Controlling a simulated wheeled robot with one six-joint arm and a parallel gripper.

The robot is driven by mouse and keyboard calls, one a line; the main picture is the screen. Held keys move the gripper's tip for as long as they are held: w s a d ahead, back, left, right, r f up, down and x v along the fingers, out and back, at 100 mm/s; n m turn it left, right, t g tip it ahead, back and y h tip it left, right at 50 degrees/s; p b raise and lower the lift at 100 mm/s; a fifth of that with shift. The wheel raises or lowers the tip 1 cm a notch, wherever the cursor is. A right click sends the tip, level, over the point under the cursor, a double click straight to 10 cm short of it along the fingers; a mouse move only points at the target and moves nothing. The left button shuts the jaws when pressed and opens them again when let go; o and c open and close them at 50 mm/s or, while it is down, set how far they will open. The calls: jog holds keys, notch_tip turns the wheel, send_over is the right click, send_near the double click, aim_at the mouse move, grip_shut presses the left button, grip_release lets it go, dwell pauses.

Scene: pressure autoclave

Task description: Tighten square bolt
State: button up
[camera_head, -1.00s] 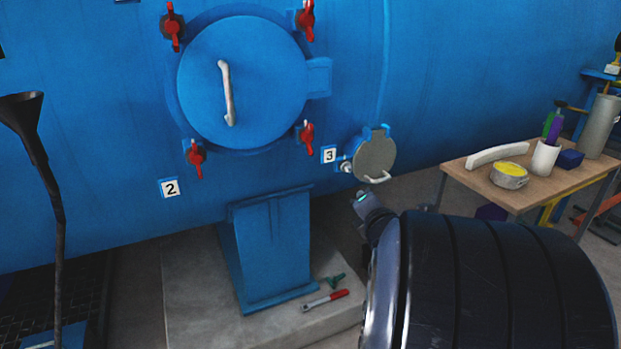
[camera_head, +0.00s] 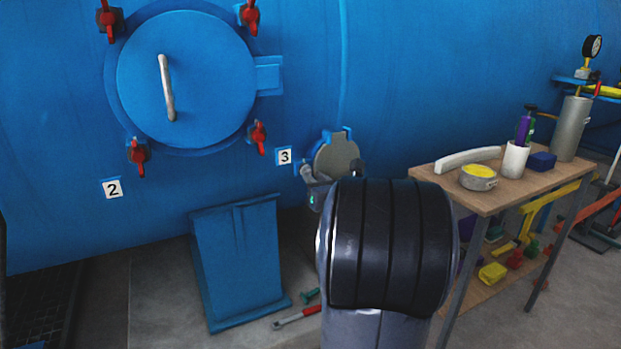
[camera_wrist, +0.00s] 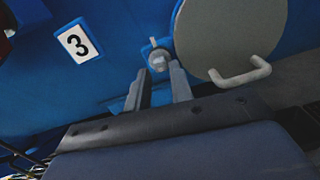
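The square bolt (camera_wrist: 158,60) is a small grey metal piece on a blue bracket beside the small round grey hatch (camera_wrist: 228,35) and the number 3 label (camera_wrist: 78,42). In the wrist view my gripper (camera_wrist: 157,70) is open, with its two grey fingers apart and pointing at the bolt. The bolt lies just beyond or between the fingertips; I cannot tell which, nor whether they touch it. In the head view my gripper (camera_head: 309,175) is at the left side of the small hatch (camera_head: 336,158), and I cannot make out the bolt clearly there.
A large blue door (camera_head: 187,80) with red clamps is on the blue vessel. A blue support (camera_head: 238,262) stands below, with a red-handled tool (camera_head: 297,318) on the floor beside it. A wooden table (camera_head: 500,204) with containers stands at the right.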

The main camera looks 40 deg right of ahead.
jog(key=shift+x, duration=1.5)
jog(key=shift+c, duration=0.2)
grip_shut()
